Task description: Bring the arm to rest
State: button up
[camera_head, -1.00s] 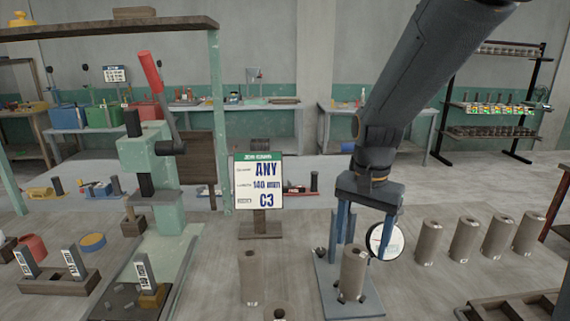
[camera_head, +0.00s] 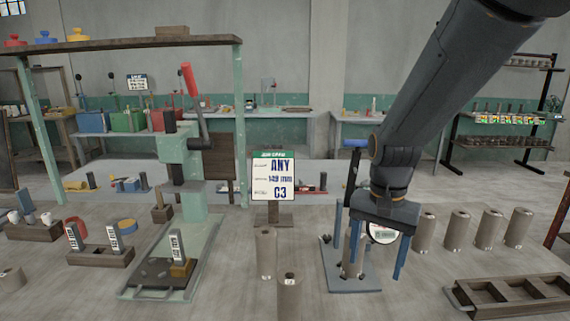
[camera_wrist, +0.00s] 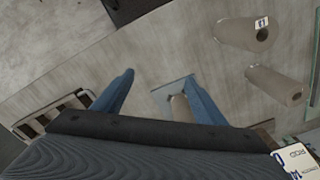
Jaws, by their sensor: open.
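My gripper (camera_head: 374,270) hangs on my dark arm at the right of the head view, its two blue fingers spread and pointing down. Nothing is between them. A brown clay cylinder (camera_head: 352,264) stands upright on a blue-grey gauge stand (camera_head: 345,285) behind the left finger, partly hidden by it. The stand's round dial (camera_head: 383,234) shows partly between the fingers. In the wrist view the fingers (camera_wrist: 157,78) are wide apart, and the cylinder (camera_wrist: 179,108) appears beyond them, beside the right finger.
Two cylinders (camera_head: 266,252) (camera_head: 289,295) stand left of the stand, and several (camera_head: 458,230) stand in a row at right. A compartmented wooden tray (camera_head: 470,303) lies front right. A sign (camera_head: 273,177) and a green press (camera_head: 182,180) stand to the left.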

jog(key=s+f+n+t, duration=0.1)
jog(key=s+f+n, duration=0.4)
jog(key=s, duration=0.3)
jog(key=shift+s+f+n, duration=0.2)
jog(key=shift+f+n, duration=0.1)
jog(key=shift+n, duration=0.5)
